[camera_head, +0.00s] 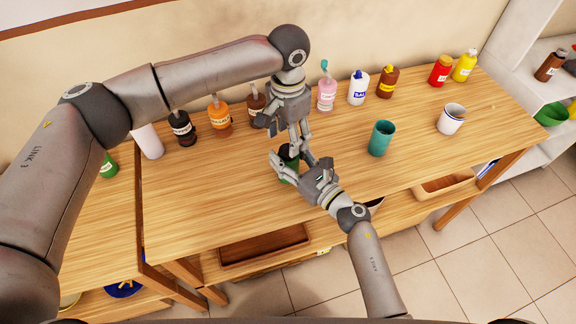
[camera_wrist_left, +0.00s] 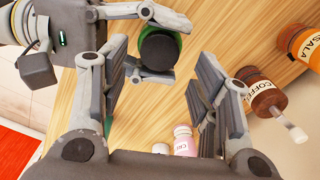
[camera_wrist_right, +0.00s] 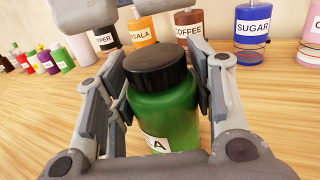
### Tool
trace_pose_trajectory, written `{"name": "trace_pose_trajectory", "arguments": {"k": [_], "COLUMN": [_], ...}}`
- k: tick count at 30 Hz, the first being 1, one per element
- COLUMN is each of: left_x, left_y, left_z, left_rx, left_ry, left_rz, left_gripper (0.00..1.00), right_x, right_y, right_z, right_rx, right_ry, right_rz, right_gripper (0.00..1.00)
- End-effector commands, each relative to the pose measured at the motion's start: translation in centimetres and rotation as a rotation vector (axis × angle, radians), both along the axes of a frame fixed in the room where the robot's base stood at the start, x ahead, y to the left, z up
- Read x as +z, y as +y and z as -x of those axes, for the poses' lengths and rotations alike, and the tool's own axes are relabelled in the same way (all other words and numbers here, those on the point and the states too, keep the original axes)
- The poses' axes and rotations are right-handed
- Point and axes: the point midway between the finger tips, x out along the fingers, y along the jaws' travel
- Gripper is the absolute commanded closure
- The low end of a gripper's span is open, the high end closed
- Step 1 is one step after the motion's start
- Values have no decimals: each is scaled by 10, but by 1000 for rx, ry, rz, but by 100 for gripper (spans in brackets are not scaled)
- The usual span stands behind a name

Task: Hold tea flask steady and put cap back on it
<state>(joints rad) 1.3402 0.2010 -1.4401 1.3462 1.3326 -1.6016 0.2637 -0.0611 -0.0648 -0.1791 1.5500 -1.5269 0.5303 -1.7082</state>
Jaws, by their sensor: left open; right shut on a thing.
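The tea flask (camera_wrist_right: 165,112) is a green bottle with a white label ending in "A", standing upright in the right wrist view. Its black ribbed cap (camera_wrist_right: 155,66) sits on top of the neck; I cannot tell whether it is tight. My right gripper (camera_head: 304,166) is shut on the flask, with a finger on each side, and partly hides it in the head view (camera_head: 288,165). My left gripper (camera_head: 299,141) is open and empty, pointing down above the flask. In the left wrist view, the cap (camera_wrist_left: 159,51) shows beyond and between its spread fingers.
Sugar (camera_head: 358,88), masala (camera_head: 220,118), coffee and other bottles line the back of the wooden table (camera_head: 440,165). A teal cup (camera_head: 381,138) and white mug (camera_head: 451,119) stand to the right. The front right tabletop is clear.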

Motion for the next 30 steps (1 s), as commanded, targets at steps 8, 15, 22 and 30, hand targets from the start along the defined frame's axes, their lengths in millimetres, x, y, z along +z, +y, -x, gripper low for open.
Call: {"name": "trace_pose_trajectory", "arguments": {"k": [8,15,22,30], "left_x": [-38,-46,-45,-45], "left_y": [0,0,0,0], "left_z": [0,0,0,0], "left_rx": [1,0,0,1], "left_ry": [0,-1,-1,-1], "left_rz": [0,0,0,0], "left_gripper": [44,44,50,85], "right_x": [0,0,0,0], "right_y": [0,0,0,0], "right_z": [0,0,0,0], "right_rx": [0,0,0,0], "right_ry": [0,0,0,0], "right_rz": [0,0,0,0], "right_gripper": [100,100,100,100]}}
